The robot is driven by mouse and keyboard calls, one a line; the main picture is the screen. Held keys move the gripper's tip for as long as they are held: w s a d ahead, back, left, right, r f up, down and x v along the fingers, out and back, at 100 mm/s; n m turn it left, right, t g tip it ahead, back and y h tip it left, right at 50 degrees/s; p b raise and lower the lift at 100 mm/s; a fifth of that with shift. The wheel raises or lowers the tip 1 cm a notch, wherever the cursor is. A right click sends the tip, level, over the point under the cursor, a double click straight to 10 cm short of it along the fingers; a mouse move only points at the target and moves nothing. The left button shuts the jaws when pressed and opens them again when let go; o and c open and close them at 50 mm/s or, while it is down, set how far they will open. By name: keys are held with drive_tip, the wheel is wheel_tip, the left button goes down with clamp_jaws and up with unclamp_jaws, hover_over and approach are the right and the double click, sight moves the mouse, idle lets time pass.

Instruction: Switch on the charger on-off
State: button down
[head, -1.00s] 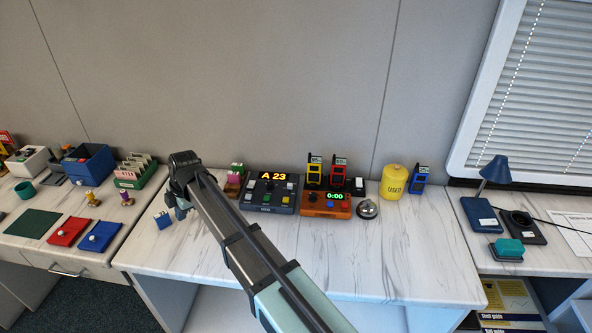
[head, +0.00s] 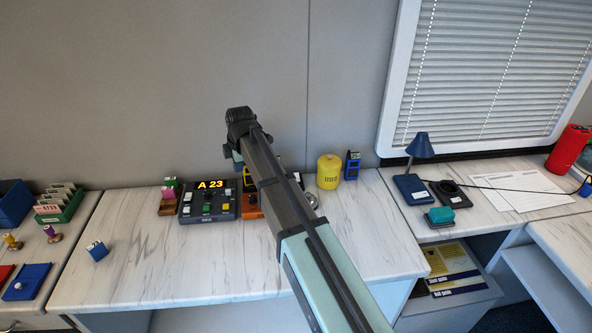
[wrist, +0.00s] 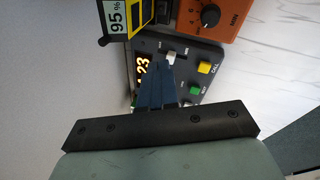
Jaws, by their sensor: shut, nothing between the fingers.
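A charger with an on-off switch cannot be made out. The arm hides most of the spot behind the orange timer, where a yellow upright device (head: 249,180) partly shows. The wrist view shows a yellow and black device marked 95% (wrist: 119,20) at the top left. A blue upright device (head: 351,166) stands at the right, behind a yellow canister. My gripper (wrist: 157,72) is shut and empty, over the dark console as the wrist camera sees it. In the head view my gripper (head: 237,158) is high, between the console and the orange timer, with its fingertips mostly hidden.
The dark console (head: 207,205) reads A 23. The orange timer (head: 250,207) is partly hidden. The yellow canister (head: 329,172) stands to its right. A blue lamp (head: 419,147) stands on the right-hand desk.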

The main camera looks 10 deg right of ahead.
sight(296, 176)
drive_tip(key=w+d+r+m, duration=0.1)
drive_tip(key=d, duration=0.9)
drive_tip(key=w+d+r+m+h, duration=0.1)
drive_tip(key=w+d+r+m, duration=0.1)
drive_tip(key=d, duration=0.8)
drive_tip(key=shift+r+t+h, duration=0.2)
drive_tip(key=shift+t+h, duration=0.1)
drive_tip(key=shift+t, duration=0.1)
drive_tip(key=shift+a+f, duration=0.1)
drive_tip(key=shift+f, duration=0.05)
drive_tip(key=x, duration=1.3)
drive_tip(key=shift+w+f, duration=0.15)
drive_tip(key=shift+f, duration=0.2)
